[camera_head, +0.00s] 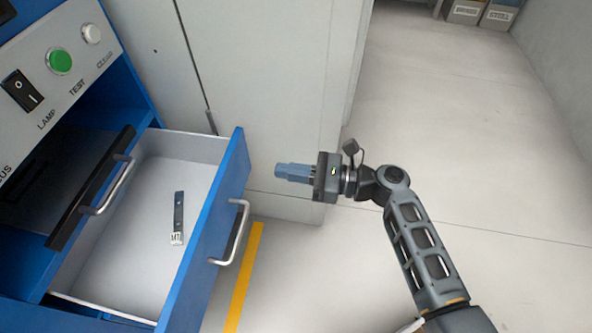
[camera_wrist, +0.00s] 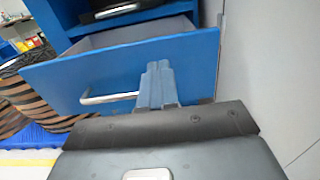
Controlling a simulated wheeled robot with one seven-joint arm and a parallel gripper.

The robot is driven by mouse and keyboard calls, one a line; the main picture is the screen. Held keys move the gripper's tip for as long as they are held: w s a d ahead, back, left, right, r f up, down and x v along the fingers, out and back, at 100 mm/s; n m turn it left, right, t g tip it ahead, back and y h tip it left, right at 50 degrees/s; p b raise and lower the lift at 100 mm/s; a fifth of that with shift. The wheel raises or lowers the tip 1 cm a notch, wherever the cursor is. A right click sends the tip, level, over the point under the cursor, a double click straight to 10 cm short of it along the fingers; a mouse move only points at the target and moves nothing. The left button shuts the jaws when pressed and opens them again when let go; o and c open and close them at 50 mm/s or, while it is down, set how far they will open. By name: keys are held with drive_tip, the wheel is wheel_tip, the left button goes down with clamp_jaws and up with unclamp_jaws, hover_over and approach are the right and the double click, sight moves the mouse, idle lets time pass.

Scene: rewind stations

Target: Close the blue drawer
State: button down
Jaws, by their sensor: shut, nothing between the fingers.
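The blue drawer (camera_head: 205,245) stands pulled open from the blue cabinet at the left of the head view. Its front carries a silver bar handle (camera_head: 238,232). The inside is light grey and holds a dark strap-like item (camera_head: 179,215) with a pale end. My gripper (camera_head: 279,171) is shut and empty, to the right of the drawer front and apart from it, pointing left towards it. In the wrist view my fingers (camera_wrist: 159,75) reach up in front of the drawer front (camera_wrist: 120,75), with the handle (camera_wrist: 108,98) just left of them.
Above the drawer is a dark compartment with another handle (camera_head: 105,188) and a panel with a green button (camera_head: 60,61) and switches. A grey cabinet (camera_head: 270,90) stands behind. Striped rolls (camera_wrist: 30,105) show left in the wrist view. The floor at right is clear.

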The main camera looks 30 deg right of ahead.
sight(229, 163)
drive_tip(key=b+x, duration=0.2)
drive_tip(key=x, duration=0.8)
drive_tip(key=shift+w+a, duration=0.3)
drive_tip(key=shift+a, duration=0.15)
drive_tip(key=b+x, duration=0.4)
drive_tip(key=x, duration=1.7)
drive_tip(key=shift+r+b, duration=0.15)
drive_tip(key=shift+b, duration=0.25)
drive_tip(key=shift+a, duration=0.1)
drive_tip(key=shift+s, duration=0.1)
